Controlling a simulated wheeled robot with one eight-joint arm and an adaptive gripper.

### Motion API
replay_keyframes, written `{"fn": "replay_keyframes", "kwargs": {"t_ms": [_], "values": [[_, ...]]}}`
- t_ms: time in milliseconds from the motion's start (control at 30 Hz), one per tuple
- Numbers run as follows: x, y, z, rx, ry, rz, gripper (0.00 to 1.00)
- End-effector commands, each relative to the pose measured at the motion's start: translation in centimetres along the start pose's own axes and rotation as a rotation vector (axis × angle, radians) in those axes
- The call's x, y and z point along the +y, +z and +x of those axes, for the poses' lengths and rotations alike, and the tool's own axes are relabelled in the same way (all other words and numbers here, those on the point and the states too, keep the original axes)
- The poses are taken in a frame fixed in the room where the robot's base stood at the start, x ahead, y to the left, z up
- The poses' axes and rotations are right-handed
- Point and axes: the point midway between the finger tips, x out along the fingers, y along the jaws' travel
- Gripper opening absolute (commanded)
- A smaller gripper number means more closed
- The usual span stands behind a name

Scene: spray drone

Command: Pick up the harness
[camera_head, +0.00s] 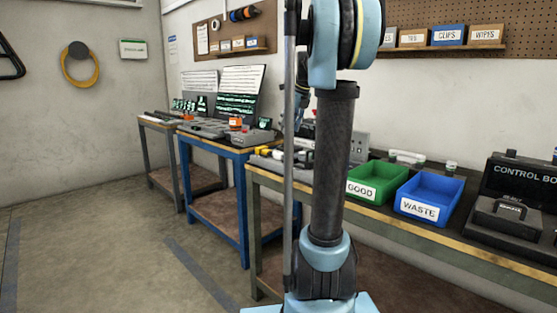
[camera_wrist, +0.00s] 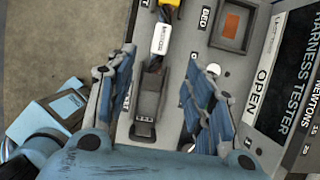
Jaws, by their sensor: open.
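In the wrist view a white labelled connector (camera_wrist: 161,38), apparently part of the harness, lies on a grey panel with dark leads (camera_wrist: 153,64) below it. The leads run towards a dark clamp-like block (camera_wrist: 149,103). A yellow piece (camera_wrist: 169,12) shows above the connector. My gripper (camera_wrist: 162,60) is open, its blue-grey fingers on either side of the leads and block with gaps between. No grip on the connector is visible. The harness cannot be made out in the head view, where my arm hides part of the bench.
A harness tester (camera_wrist: 290,90) is at the right of the wrist view, near a recessed tray (camera_wrist: 211,37). In the head view a green GOOD bin (camera_head: 378,170), a blue WASTE bin (camera_head: 440,186) and a control box (camera_head: 510,205) stand on the bench. Floor at left is clear.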

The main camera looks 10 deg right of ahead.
Motion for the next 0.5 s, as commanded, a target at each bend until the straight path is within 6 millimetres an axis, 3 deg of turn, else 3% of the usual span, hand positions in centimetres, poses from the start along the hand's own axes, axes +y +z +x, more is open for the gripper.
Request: {"fn": "replay_keyframes", "kwargs": {"t_ms": [300, 500], "values": [[0.0, 0.0, 5.6, 0.000, 0.000, -0.003, 0.48], [0.0, 0.0, 7.7, 0.000, 0.000, -0.002, 0.48]]}}
